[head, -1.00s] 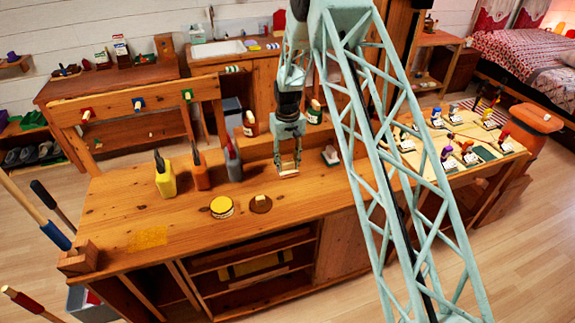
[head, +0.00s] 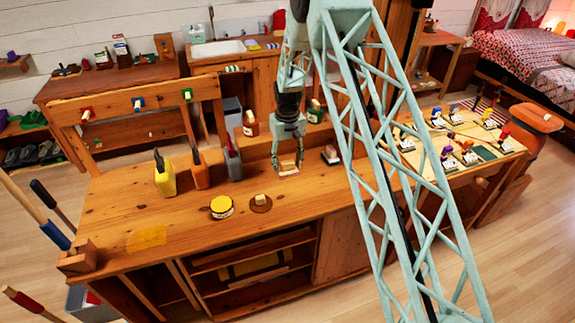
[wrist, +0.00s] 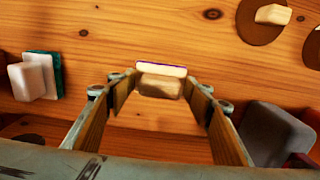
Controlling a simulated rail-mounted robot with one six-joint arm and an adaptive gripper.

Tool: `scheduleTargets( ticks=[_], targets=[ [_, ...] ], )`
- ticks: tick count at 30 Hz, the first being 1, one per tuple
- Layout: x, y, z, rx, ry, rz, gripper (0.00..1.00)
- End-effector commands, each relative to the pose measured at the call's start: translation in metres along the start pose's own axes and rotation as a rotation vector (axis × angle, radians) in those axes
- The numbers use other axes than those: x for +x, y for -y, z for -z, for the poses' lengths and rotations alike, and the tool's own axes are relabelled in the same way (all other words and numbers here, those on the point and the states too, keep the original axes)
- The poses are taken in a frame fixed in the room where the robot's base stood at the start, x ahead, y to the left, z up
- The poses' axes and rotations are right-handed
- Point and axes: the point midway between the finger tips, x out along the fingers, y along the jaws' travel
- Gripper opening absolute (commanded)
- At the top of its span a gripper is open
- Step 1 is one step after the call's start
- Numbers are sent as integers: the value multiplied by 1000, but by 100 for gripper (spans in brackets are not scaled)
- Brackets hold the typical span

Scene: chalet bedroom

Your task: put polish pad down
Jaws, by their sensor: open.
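The polish pad (wrist: 161,85), a beige block on a white base with a purple edge, lies between the two fingers of my gripper (wrist: 162,92) in the wrist view. The fingers are open, with a gap on either side of the pad. In the head view my gripper (head: 287,168) is low over the wooden workbench (head: 190,210), right at its top. The pad is too small there to make out clearly between the fingers. It appears to rest on the bench.
A white block with a green pad (wrist: 40,75) lies to the left in the wrist view. Bottles, including a yellow one (head: 165,178), stand left of the gripper.

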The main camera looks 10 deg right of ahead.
Motion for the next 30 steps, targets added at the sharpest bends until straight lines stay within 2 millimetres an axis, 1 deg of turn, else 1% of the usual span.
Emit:
scheduleTargets(
  ticks=[5, 11, 14, 30],
  targets=[
    [-3, 0, 0, 0, 0, 0, 47],
    [-17, 0, 1, 0, -2, 0, 47],
    [-28, 0, 1, 0, -2, 0, 47],
    [-101, 0, 0, 0, -2, 0, 47]
  ],
)
